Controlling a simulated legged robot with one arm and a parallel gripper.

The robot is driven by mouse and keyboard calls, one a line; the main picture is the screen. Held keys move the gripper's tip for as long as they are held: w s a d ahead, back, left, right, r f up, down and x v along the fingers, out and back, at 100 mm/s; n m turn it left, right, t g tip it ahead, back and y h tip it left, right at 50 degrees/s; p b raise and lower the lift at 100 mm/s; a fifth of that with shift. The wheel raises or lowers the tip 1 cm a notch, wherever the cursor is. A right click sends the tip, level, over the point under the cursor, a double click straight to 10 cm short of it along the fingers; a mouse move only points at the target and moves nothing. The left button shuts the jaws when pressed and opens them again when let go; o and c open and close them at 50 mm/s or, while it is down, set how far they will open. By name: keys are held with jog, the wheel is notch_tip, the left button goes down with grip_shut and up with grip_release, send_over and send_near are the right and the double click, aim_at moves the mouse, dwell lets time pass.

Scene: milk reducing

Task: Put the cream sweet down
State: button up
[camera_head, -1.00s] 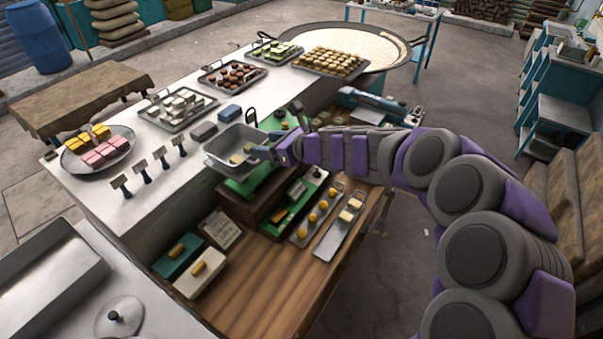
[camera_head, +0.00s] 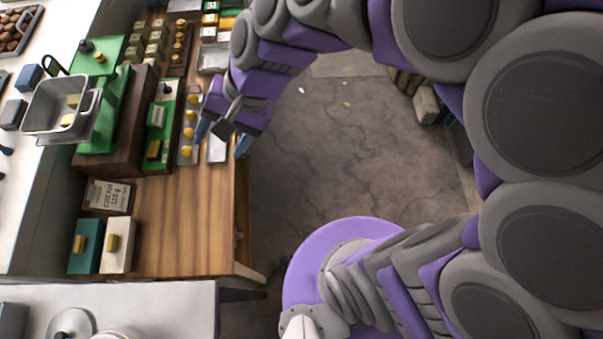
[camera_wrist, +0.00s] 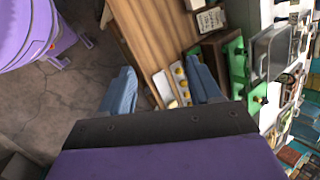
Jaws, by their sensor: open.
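My gripper (camera_head: 224,142) is open, its two blue fingers spread near the right edge of the wooden counter. It also shows open in the wrist view (camera_wrist: 160,92), and I see nothing held between the fingers. A narrow metal tray (camera_head: 217,152) lies under it, mostly hidden by the gripper. That tray shows between the fingers in the wrist view (camera_wrist: 163,86); I cannot make out its contents clearly. Pale cream sweets (camera_head: 67,119) lie in the metal weighing pan (camera_head: 46,92) on the green scale (camera_head: 108,105), left of my gripper.
A tray of round yellow sweets (camera_head: 189,133) lies beside the narrow tray. A teal box (camera_head: 85,246) and a cream box (camera_head: 118,245) stand at the counter's front. The wooden counter (camera_head: 185,225) is bare in front of the trays. Open floor (camera_head: 330,150) lies right.

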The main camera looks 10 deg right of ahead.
jog(key=s+d+f+n+h, duration=0.1)
jog(key=s+d+f+h, duration=0.1)
jog(key=s+d, duration=0.4)
jog(key=s+d+f+n+g+h, duration=0.1)
jog(key=s+d+h, duration=0.3)
jog(key=d, duration=1)
jog(key=s+f+n, duration=0.1)
jog(key=s, duration=0.2)
jog(key=shift+d, duration=0.35)
dwell(1.7)
